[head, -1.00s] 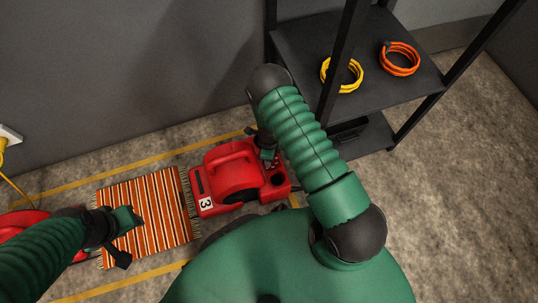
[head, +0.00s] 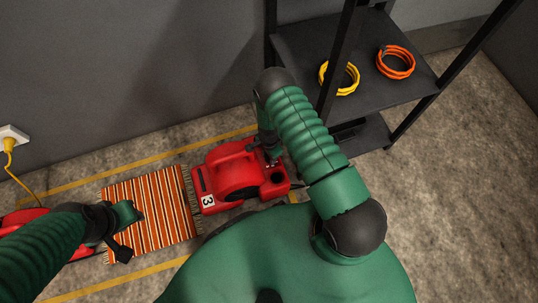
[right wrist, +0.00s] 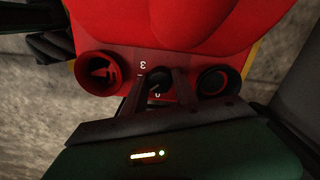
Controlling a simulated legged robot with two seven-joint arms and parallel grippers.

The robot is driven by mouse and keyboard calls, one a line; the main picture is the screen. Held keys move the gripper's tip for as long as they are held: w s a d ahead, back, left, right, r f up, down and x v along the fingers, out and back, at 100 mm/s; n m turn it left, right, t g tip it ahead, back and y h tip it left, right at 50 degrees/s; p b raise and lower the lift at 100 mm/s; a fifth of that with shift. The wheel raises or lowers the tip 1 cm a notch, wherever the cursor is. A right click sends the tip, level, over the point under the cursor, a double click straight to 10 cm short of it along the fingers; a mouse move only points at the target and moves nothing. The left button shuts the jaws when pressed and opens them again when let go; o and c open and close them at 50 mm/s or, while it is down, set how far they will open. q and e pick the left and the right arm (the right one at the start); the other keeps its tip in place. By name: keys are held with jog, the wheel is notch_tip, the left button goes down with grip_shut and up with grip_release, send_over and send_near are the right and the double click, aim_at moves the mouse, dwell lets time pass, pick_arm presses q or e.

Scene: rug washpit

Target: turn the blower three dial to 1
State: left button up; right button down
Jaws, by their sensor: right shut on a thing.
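The red blower marked 3 (head: 225,170) stands on the floor at the end of the striped rug. Its small black dial (right wrist: 158,78) is on the red panel in the right wrist view, between two round recessed fittings. Pale marks, including a 3, show beside the dial; its exact setting is hard to read. My right gripper (right wrist: 160,84) is shut on the dial, one finger on each side; it also shows above the blower's right end in the head view (head: 272,158). My left gripper (head: 130,232) is open and empty over the rug.
An orange striped rug (head: 165,220) lies between yellow floor lines. Another red machine (head: 22,216) is partly behind my left arm. A black shelf (head: 385,85) with yellow and orange coils stands right of the blower. A wall outlet (head: 10,138) is at left.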

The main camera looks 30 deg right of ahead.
jog(key=shift+w+n, duration=0.1)
jog(key=shift+n, duration=0.5)
jog(key=c, duration=1)
grip_release()
jog(key=shift+o, duration=0.2)
notch_tip(320, 180, up, 17)
jog(key=p, duration=0.8)
jog(key=shift+f, duration=0.1)
